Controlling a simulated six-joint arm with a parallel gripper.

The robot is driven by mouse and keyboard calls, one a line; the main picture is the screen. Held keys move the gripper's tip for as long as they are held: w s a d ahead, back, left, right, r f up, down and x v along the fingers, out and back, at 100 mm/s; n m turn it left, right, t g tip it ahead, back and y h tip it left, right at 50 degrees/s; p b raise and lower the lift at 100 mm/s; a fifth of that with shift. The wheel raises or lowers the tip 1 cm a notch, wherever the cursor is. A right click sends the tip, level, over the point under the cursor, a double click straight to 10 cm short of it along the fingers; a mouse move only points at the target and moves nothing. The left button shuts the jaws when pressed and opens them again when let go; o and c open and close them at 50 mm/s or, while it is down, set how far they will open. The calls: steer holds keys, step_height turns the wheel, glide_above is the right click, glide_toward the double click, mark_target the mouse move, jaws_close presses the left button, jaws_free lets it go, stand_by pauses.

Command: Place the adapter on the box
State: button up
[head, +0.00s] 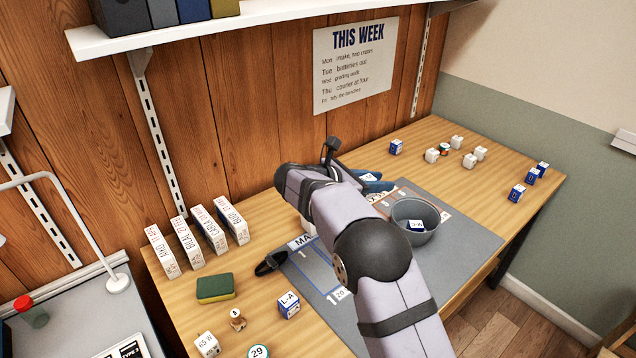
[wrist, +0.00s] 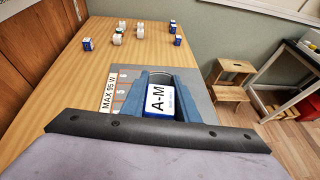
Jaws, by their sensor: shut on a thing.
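My gripper (wrist: 158,97) has two blue fingers, shut on a white and blue block-shaped adapter (wrist: 157,101) marked "A-M" in the wrist view. In the head view my arm hides most of the gripper; part of its blue fingers and the held adapter's pale top (head: 369,177) show beyond the arm. Which thing is the box is not clear. Several upright white boxes with names, one of them the rightmost box (head: 232,220), stand in a row at the left, well away from the gripper.
A grey bucket (head: 432,236) with a marked block inside stands on the grey mat (head: 468,238). Small white and blue blocks stand at the far right. A blue "L-A" block (head: 289,305), a sponge (head: 215,289) and a black clip-like thing (head: 270,264) lie nearer.

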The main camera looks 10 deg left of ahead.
steer(key=w+a+n+t+y, duration=0.2)
steer(key=w+a+n+y, duration=0.15)
steer(key=a, duration=0.25)
steer(key=w+a+r+n+t+y, duration=0.1)
steer(key=w+a+n+y, duration=0.25)
steer(key=a, duration=0.25)
steer(key=w+a+n+t+y, duration=0.2)
steer(key=w+a+n+y, duration=0.15)
steer(key=a, duration=0.25)
steer(key=shift+s+d+f+b, duration=0.1)
steer(key=shift+s+f+b, duration=0.05)
steer(key=shift+f, duration=1.45)
steer(key=shift+s+a+f+b, duration=0.1)
steer(key=shift+s+f+b, duration=0.1)
steer(key=shift+f, duration=1.4)
steer(key=shift+s+d+f+b, duration=0.1)
steer(key=shift+f+b, duration=0.05)
steer(key=shift+f, duration=1.45)
steer(key=shift+f+b, duration=0.45)
steer(key=shift+b, duration=0.15)
steer(key=o, duration=1)
steer(key=shift+r, duration=0.15)
